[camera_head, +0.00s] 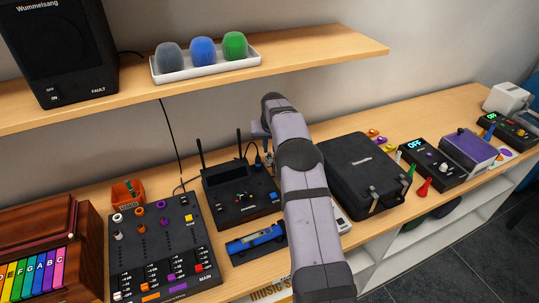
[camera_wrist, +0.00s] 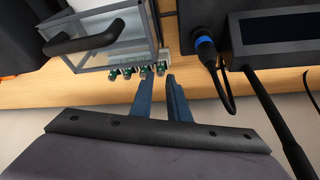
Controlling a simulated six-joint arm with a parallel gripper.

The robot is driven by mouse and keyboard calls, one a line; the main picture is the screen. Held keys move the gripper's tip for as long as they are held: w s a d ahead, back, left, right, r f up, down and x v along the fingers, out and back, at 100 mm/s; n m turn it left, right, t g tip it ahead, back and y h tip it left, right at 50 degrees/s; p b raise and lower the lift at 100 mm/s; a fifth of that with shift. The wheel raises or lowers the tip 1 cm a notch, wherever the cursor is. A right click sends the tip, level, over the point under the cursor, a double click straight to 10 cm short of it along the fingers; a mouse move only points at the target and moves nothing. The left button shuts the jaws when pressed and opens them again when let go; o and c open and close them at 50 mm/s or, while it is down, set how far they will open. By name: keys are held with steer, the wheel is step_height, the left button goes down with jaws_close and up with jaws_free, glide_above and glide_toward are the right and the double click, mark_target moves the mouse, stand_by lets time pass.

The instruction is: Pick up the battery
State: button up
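I cannot clearly identify a battery. In the wrist view, several small green-and-silver pieces (camera_wrist: 145,72) stand in a row on the wood beside a clear case; they are too small to tell whether they are batteries. My gripper (camera_wrist: 156,84) shows two blue fingers with a gap between them and nothing held. Its tips are close to the row's right end; I cannot tell whether they touch. In the head view my arm hides most of the gripper and that row.
The clear case (camera_wrist: 110,45) has a black handle. A black device with a blue-ringed cable (camera_wrist: 206,46) stands right of the fingers. In the head view, a black case (camera_head: 365,172) lies right of my arm, and a router-like box (camera_head: 235,190) left. A shelf (camera_head: 320,48) hangs above.

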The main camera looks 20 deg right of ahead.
steer(key=shift+p+x, duration=0.55)
steer(key=shift+x, duration=0.9)
steer(key=shift+c, duration=0.5)
jaws_close()
steer(key=shift+r, duration=0.1)
steer(key=shift+r+b, duration=0.75)
steer(key=shift+r, duration=0.45)
steer(key=shift+t+b, duration=0.3)
steer(key=shift+b, duration=0.2)
steer(key=shift+s+a+t+b, duration=0.1)
steer(key=shift+s+t+b, duration=0.2)
steer(key=shift+b, duration=0.45)
steer(key=shift+s+f+h+b, duration=0.15)
steer(key=shift+h+b, duration=0.15)
steer(key=shift+b, duration=0.4)
